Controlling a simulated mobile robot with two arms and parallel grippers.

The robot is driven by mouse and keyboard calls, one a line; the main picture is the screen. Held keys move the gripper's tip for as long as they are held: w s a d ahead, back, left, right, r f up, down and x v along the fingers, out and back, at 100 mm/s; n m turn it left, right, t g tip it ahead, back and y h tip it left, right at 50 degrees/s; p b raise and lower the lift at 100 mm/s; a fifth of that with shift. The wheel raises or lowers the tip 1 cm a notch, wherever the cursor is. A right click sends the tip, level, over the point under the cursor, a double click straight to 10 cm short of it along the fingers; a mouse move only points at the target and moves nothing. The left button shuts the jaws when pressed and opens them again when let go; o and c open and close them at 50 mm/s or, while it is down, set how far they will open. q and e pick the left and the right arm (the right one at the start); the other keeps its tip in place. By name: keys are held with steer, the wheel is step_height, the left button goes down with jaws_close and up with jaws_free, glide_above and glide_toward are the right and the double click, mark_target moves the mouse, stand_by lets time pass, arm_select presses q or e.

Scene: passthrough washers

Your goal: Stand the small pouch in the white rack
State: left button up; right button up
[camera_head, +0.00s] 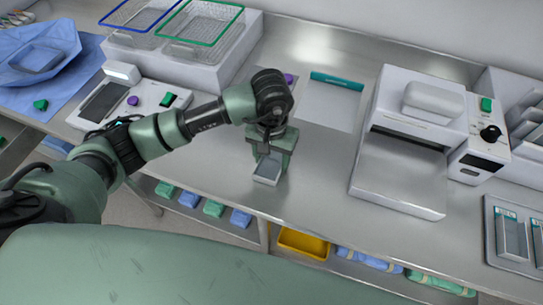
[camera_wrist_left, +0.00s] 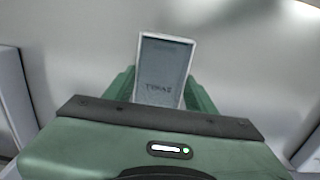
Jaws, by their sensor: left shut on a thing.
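The small pouch (camera_head: 267,172) is a flat grey rectangle with a pale edge. My left gripper (camera_head: 270,153) is shut on it, over the steel counter near its front edge. In the left wrist view the pouch (camera_wrist_left: 162,70) stands out between the green fingers (camera_wrist_left: 160,95), with blurred lettering on its face. I cannot tell how high it is above the counter. A white rack (camera_head: 529,140) with grey pouches standing in it is at the right edge, partly cut off by the frame. My right gripper is not in view.
A white sealing machine (camera_head: 400,175) stands between the gripper and the rack. A steel tray (camera_head: 491,247) with pouches lies front right. Wire baskets (camera_head: 195,25) and a white console (camera_head: 150,112) are at left. A pale sheet with a teal strip (camera_head: 337,81) lies behind the gripper.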

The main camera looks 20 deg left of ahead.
mark_target(272, 161)
arm_select(q)
steer(key=shift+f+b, duration=0.2)
steer(key=shift+b, duration=0.1)
steer(key=o, duration=1.3)
steer(key=shift+r, duration=0.1)
steer(key=shift+r+p, duration=0.2)
steer(key=shift+p, duration=0.15)
steer(key=shift+w+r+b, duration=0.1)
steer(key=shift+r+b, duration=0.15)
steer(key=shift+b, duration=0.05)
step_height(272, 161, up, 11)
steer(key=b, duration=0.3)
steer(key=shift+r, duration=0.2)
